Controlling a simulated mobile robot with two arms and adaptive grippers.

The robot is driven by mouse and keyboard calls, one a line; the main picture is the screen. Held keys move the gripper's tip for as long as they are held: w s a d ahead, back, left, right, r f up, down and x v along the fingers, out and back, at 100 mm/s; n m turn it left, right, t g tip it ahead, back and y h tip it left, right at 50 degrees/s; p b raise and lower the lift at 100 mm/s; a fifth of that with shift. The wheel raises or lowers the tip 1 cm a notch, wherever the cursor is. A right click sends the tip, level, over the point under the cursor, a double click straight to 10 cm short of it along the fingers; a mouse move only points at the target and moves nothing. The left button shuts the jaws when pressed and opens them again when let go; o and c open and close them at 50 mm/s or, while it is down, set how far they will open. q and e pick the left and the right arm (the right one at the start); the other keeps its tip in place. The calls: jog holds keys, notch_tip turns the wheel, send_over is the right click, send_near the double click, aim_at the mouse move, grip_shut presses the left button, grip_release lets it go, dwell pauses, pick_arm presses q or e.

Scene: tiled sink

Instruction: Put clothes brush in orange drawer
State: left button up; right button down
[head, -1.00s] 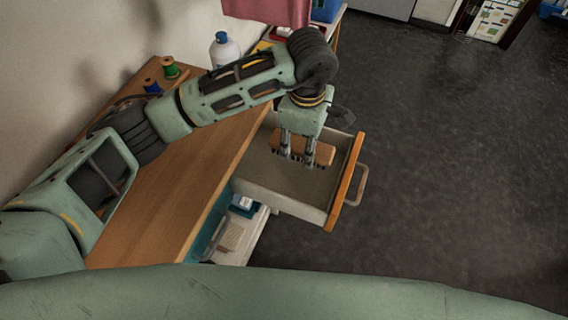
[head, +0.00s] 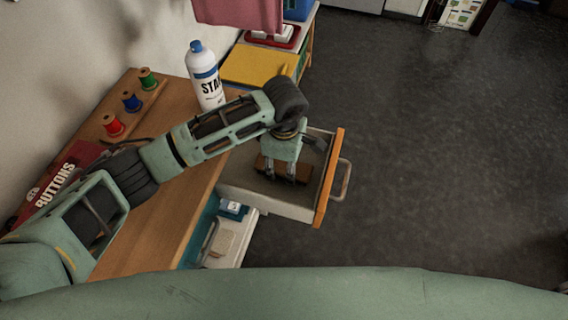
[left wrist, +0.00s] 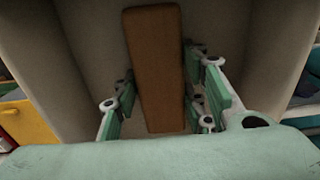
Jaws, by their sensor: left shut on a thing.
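The clothes brush has a brown wooden back (head: 267,172) and shows inside the open drawer. In the left wrist view its long back (left wrist: 157,70) runs between the fingers. My left gripper (head: 284,177) points down into the drawer and is shut on the brush. The drawer has an orange front (head: 329,180) with a metal handle and grey inner walls, and is pulled out from the wooden table. Whether the brush touches the drawer floor cannot be told. My right gripper is not in view.
A yellow item (head: 258,66) lies behind. A lower compartment with a white box (head: 222,243) is below the drawer. The dark floor at right is clear.

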aim_at(284, 165)
pick_arm(q)
jog(key=o, duration=1.1)
jog(key=shift+o, duration=0.6)
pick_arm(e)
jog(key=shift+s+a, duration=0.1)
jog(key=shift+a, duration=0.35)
pick_arm(q)
jog(key=shift+r, duration=0.1)
jog(key=shift+r+p, duration=0.2)
jog(key=shift+p, duration=0.1)
notch_tip(284, 165, up, 12)
jog(key=b, duration=0.1)
jog(key=shift+f+b, duration=0.15)
jog(key=shift+b, duration=0.15)
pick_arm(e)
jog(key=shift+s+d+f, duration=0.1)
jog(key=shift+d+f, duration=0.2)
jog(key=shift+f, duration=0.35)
